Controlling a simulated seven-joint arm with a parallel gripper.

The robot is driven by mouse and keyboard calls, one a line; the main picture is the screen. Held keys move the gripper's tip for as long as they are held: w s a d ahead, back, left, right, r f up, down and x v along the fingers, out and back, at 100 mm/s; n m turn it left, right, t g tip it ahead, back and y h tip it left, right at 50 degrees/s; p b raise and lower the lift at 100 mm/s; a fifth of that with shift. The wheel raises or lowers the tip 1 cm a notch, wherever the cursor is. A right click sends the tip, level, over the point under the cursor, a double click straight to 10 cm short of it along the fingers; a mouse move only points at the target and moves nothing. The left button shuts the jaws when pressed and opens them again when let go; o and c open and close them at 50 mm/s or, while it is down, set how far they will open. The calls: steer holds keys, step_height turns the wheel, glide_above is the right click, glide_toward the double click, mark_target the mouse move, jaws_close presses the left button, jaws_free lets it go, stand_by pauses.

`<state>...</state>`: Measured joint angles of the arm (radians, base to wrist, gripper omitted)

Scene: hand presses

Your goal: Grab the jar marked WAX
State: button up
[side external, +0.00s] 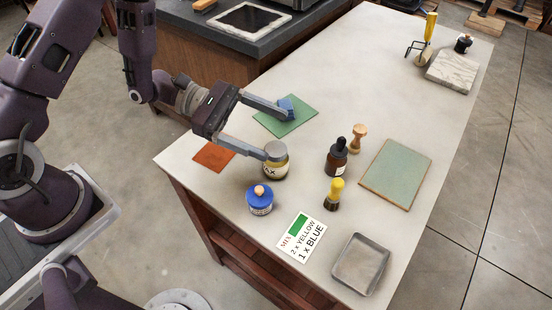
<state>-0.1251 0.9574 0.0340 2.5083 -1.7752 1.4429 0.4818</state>
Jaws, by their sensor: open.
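The jar marked WAX (274,165) stands upright on the pale table, a clear jar with yellowish contents and a white label of which only part shows. My gripper (276,131) is open, its two fingers spread wide. The near fingertip is at the jar's upper left side and covers part of it; I cannot tell if it touches. The far fingertip is up and right of the jar, in front of a small blue thing (287,103) on a green mat (297,124). Nothing is held.
A mixing card (302,236) and metal tray (361,264) lie nearer the front edge. The far table is mostly clear.

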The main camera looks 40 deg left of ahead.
mark_target(276, 161)
steer(key=a+f+n+t+y, duration=0.1)
steer(key=a+f, duration=0.1)
steer(key=f, duration=0.2)
steer(key=a+f+n+t+y, duration=0.1)
steer(key=f+n, duration=0.1)
steer(key=f, duration=0.2)
steer(key=a+f+n+t+y, duration=0.1)
steer(key=a+f+n, duration=0.1)
steer(key=f, duration=0.2)
steer(key=shift+w+a+f+y, duration=0.15)
steer(key=shift+w+a+y, duration=0.15)
steer(key=shift+y, duration=0.1)
steer(key=shift+w+d+f, duration=0.15)
steer(key=shift+f, duration=0.2)
steer(key=x, duration=0.6)
steer(key=shift+w+d+r, duration=0.15)
steer(key=shift+w+r, duration=0.05)
steer(key=shift+w, duration=0.1)
steer(key=c, duration=1.7)
steer(key=shift+r, duration=0.15)
